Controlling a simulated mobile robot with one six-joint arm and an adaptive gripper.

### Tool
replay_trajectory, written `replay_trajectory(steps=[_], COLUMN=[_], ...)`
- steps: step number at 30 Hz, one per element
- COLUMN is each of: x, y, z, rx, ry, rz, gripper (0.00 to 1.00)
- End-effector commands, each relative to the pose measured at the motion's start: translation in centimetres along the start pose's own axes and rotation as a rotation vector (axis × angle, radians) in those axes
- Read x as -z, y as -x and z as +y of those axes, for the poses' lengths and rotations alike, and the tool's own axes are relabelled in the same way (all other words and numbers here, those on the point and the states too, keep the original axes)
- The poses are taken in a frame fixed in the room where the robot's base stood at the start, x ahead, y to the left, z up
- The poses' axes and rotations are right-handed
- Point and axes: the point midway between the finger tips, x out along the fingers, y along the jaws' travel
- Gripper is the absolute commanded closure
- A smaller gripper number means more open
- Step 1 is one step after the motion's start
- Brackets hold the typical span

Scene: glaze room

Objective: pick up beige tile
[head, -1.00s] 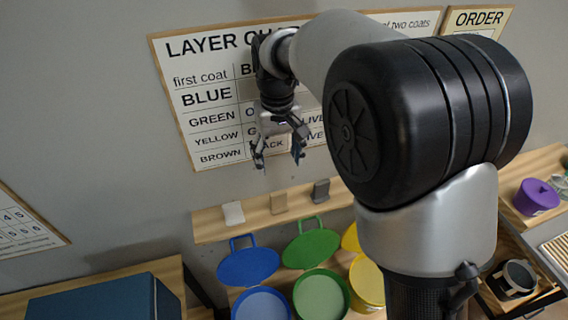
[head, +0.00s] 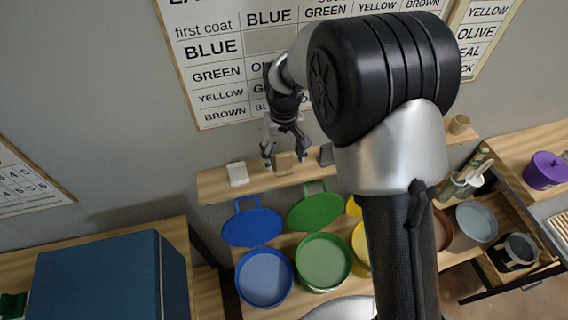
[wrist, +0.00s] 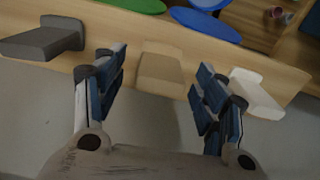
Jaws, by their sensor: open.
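The beige tile (head: 284,163) stands on a narrow wooden shelf (head: 262,178), between a white tile (head: 237,174) and a dark grey tile (head: 326,154). My gripper (head: 284,158) is open and empty, its fingers at the beige tile in the head view. In the wrist view the beige tile (wrist: 161,68) shows between and beyond the two open blue-padded fingers (wrist: 158,85). The white tile (wrist: 256,93) is to the right there and the dark grey tile (wrist: 45,41) to the left. I cannot tell whether either finger touches the beige tile.
Blue (head: 264,279) and green (head: 323,262) buckets stand below the shelf, with a blue lid (head: 252,227) and green lid (head: 315,211) behind them. A layer chart (head: 215,72) hangs on the wall above. A large blue box (head: 108,280) is at the left.

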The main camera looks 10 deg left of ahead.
Motion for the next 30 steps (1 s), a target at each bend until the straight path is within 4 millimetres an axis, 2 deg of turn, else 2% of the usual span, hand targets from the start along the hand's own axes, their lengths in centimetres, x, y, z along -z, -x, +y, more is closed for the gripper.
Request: replay_trajectory(steps=[1, 5, 13, 30], x=[-0.1, -0.1, 0.0, 0.0], y=[-1.0, -2.4, -2.6, -2.6], z=[-0.1, -0.1, 0.0, 0.0], rx=[0.000, 0.000, 0.000, 0.000], ry=[0.001, 0.000, 0.000, 0.000], rz=[-0.004, -0.003, 0.000, 0.000], gripper=[0.35, 0.35, 0.35, 0.72])
